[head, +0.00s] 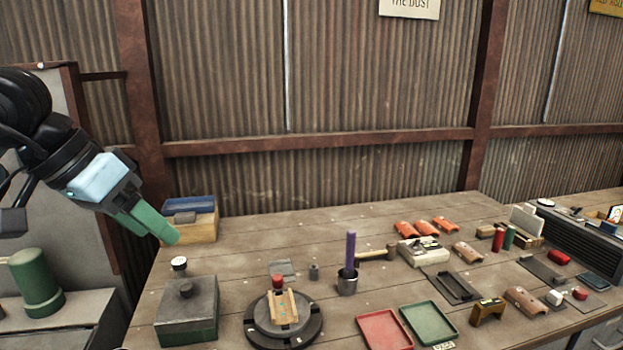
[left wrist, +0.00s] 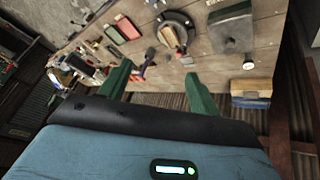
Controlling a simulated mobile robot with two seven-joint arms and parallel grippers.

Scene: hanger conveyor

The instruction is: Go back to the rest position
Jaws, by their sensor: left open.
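My left gripper (head: 153,226) is at the left of the head view, with green fingers pointing down and to the right. It is held in the air near the left end of the wooden workbench (head: 240,240), in front of a blue and tan box (head: 200,219). In the left wrist view its two green fingers (left wrist: 158,92) are spread apart with nothing between them. The left gripper is open and empty. My right gripper is in neither view.
On the bench stand a grey box (head: 187,318), a round turntable (head: 262,322) and a cup (head: 347,284) with a purple-handled tool. Red (head: 384,330) and green (head: 429,322) trays lie at the front. Several small parts crowd the right. A green cylinder (head: 36,282) stands at far left.

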